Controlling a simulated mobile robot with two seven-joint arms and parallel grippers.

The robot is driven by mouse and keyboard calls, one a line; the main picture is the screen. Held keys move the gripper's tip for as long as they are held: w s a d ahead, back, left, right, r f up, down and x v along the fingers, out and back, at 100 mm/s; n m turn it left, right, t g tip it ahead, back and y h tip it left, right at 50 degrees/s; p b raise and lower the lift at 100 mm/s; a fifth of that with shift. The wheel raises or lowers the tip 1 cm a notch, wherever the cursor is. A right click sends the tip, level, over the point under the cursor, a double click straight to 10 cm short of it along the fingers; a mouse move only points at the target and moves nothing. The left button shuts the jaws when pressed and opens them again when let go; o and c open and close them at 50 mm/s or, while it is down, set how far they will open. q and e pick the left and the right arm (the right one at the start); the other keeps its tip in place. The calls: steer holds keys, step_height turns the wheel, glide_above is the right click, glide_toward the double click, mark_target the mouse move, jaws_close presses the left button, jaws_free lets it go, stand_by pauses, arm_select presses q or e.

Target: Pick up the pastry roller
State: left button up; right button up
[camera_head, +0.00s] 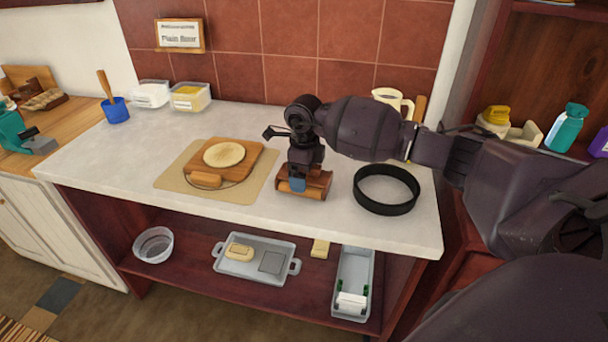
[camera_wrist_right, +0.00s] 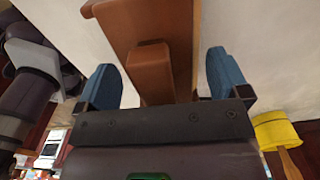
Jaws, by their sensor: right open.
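A brown wooden piece with a raised block-like handle, seemingly the pastry roller (camera_head: 316,184), lies on the white counter left of the black ring. My right gripper (camera_head: 298,184) points down over it and hides part of it. In the right wrist view, the brown piece (camera_wrist_right: 128,22) lies ahead, and its raised handle (camera_wrist_right: 152,75) stands between the two blue fingers of my right gripper (camera_wrist_right: 165,78). The fingers are open, with a gap on both sides of the handle. My left gripper is in neither view.
A black ring (camera_head: 387,209) lies close on the right. On the left, a wooden board (camera_head: 241,170) with flat round dough (camera_head: 224,154) rests on a tan mat (camera_head: 173,181). Tubs (camera_head: 190,97) and a blue cup (camera_head: 116,111) stand behind. The shelf below holds a tray (camera_head: 262,265).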

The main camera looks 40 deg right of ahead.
steer(key=shift+c, duration=0.2)
steer(key=shift+f, duration=0.1)
steer(key=c, duration=1.1)
steer(key=shift+o, duration=0.2)
step_height(320, 180, up, 21)
steer(key=p, duration=0.1)
steer(key=shift+f, duration=0.15)
